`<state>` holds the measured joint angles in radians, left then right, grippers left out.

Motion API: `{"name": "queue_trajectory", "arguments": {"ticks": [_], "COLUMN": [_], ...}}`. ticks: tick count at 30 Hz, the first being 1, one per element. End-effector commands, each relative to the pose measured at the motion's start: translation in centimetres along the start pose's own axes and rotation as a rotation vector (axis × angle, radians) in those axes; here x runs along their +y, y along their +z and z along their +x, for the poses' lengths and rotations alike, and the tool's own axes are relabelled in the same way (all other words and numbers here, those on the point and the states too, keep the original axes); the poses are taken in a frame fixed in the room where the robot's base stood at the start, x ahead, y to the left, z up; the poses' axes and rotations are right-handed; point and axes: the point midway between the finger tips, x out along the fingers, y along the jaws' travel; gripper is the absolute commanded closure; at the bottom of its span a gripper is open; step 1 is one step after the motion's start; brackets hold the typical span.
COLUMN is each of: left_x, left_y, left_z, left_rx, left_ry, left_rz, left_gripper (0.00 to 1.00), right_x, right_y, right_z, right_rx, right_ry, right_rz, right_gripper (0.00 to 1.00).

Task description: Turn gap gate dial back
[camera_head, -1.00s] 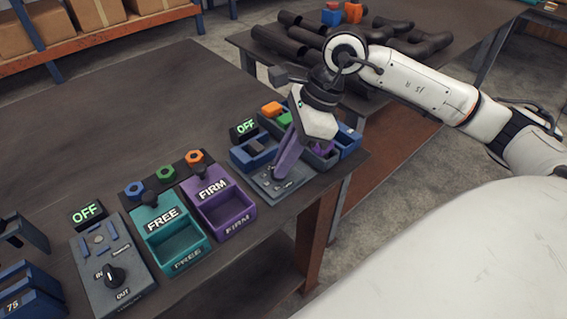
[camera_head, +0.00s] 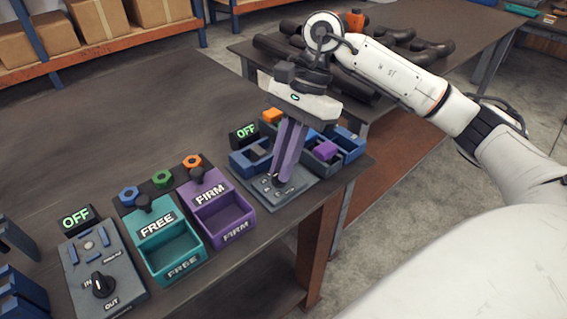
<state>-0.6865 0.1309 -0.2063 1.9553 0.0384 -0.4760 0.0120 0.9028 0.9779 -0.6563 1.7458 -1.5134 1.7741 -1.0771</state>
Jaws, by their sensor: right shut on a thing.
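A grey dial panel (camera_head: 300,191) lies near the right front edge of the table, with a small OFF display (camera_head: 244,132) behind it. My right gripper (camera_head: 281,180) points down onto this panel with its purple fingers close together. It is shut on the panel's dial, which the fingertips mostly hide. A second grey panel (camera_head: 125,292) at the lower left has a black dial (camera_head: 102,285) marked IN and OUT, with its own OFF display (camera_head: 76,218). My left gripper is not in view.
A teal FREE bin (camera_head: 168,245) and a purple FIRM bin (camera_head: 222,213) stand empty between the panels. Blue holders with coloured blocks (camera_head: 327,150) stand close behind the gripper. Dark pipes (camera_head: 275,48) lie on the back table.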

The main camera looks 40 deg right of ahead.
Motion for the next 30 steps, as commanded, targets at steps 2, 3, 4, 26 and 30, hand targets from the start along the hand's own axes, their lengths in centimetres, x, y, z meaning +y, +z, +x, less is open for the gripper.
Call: {"name": "queue_trajectory", "arguments": {"ticks": [2,3,4,26,30], "left_x": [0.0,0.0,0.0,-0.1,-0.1], "left_y": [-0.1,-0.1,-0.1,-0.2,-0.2], "left_z": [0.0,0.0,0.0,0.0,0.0], "left_rx": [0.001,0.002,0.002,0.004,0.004], "left_ry": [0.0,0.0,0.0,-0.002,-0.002], "left_rz": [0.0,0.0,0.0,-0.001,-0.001], "left_gripper": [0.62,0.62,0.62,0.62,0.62], "right_x": [-0.1,-0.1,-0.1,-0.1,-0.1], "right_y": [-0.1,-0.1,-0.1,0.0,0.0], "right_z": [-0.1,-0.1,-0.1,-0.1,-1.2], "right_rx": [0.002,0.002,0.002,0.001,0.001], "right_ry": [0.001,0.001,0.002,0.003,0.001], "right_rz": [-0.007,-0.009,-0.009,-0.01,-0.009], "right_gripper": [1.0,1.0,1.0,0.72,0.72]}}
